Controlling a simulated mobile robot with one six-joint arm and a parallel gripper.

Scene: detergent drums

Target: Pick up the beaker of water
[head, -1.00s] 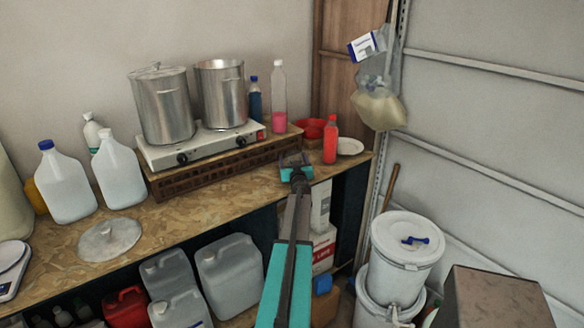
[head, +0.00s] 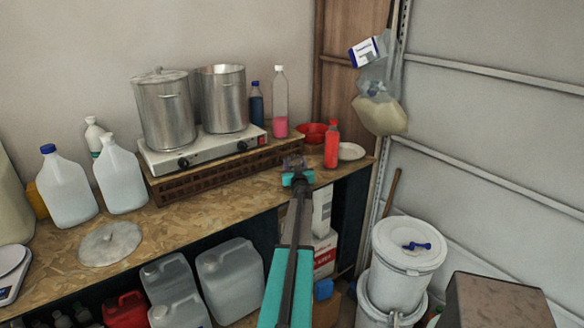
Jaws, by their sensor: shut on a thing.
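My gripper (head: 297,172) is at the front edge of the wooden worktop, to the left of a red bottle. It is shut on a small, clear, greyish thing at its tip, which looks like the beaker (head: 294,161). My gripper covers part of the beaker. The water in it is too small to make out, and I cannot tell whether its base touches the worktop.
The red bottle (head: 331,145), a white plate (head: 351,151) and a red bowl (head: 311,133) stand close on the right. Behind are a hotplate (head: 205,149) with two steel pots and a clear bottle with pink liquid (head: 280,102). Free worktop lies left.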

